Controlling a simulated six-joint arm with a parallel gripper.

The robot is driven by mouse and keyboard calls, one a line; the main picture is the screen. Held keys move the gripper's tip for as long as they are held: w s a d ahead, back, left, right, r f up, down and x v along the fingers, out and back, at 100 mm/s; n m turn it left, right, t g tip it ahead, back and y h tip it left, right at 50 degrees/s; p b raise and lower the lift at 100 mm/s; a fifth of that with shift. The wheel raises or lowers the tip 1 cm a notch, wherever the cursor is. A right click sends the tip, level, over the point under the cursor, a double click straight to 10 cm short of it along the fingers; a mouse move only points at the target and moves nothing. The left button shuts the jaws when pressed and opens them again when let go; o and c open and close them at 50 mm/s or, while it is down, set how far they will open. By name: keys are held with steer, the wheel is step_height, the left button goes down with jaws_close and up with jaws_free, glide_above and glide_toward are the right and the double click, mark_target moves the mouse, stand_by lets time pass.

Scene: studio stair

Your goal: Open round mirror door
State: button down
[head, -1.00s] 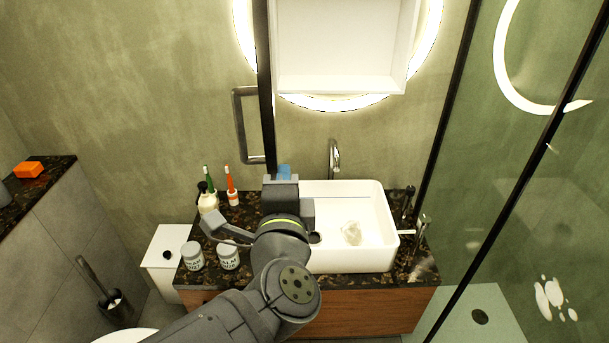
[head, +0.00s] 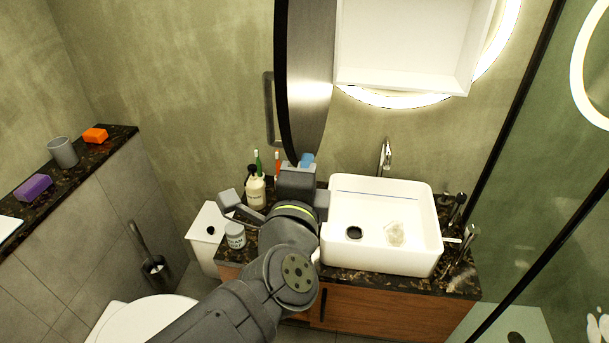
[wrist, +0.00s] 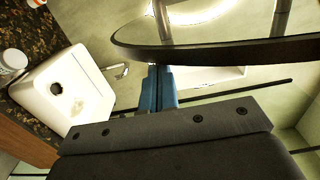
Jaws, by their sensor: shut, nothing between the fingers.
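The round mirror door (head: 308,85) stands swung out from the wall, hinged side to the left. In the head view I see its dark rim and grey inner face at a steep angle. The white cabinet interior (head: 405,45) behind it is exposed and looks empty. In the wrist view the door (wrist: 225,38) spans the top, with its dark rim towards me. My gripper (head: 306,160) is at the door's lower edge. Its blue fingers (wrist: 158,88) are shut with nothing between them, close to the rim; I cannot tell whether they touch it.
A white sink (head: 385,260) with a tap (head: 385,157) stands below the cabinet. A soap bottle (head: 255,190), toothbrushes and a white jar (head: 235,236) are on the dark counter to the left. A metal rail (head: 269,110) is on the wall. A glass panel closes the right side.

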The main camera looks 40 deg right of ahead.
steer(key=shift+s+d, duration=0.15)
steer(key=v, duration=0.9)
steer(key=shift+a, duration=0.3)
stand_by(0.6)
steer(key=shift+d, duration=0.15)
stand_by(0.3)
steer(key=w+d, duration=0.4)
steer(key=d, duration=0.4)
steer(key=shift+d, duration=0.4)
stand_by(0.3)
steer(key=shift+s, duration=0.1)
stand_by(0.3)
